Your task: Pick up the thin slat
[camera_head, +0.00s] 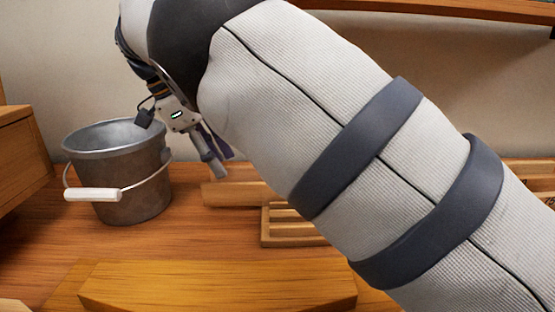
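A light wooden slat (236,194) lies low in the middle of the view, its right end hidden behind my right arm. I cannot tell whether it is the thin slat or part of the slatted wooden piece (290,229) beside it. My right gripper (217,166) points down just above the slat's left end. Its fingers are seen nearly side-on, so I cannot tell whether they are open or hold anything. My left gripper is not in view.
A grey metal bucket (118,171) with a white handle grip stands to the left of my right gripper. A thick wooden board (218,288) lies in front. A wooden block or cabinet (22,150) is at the left edge. My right arm hides much of the right side.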

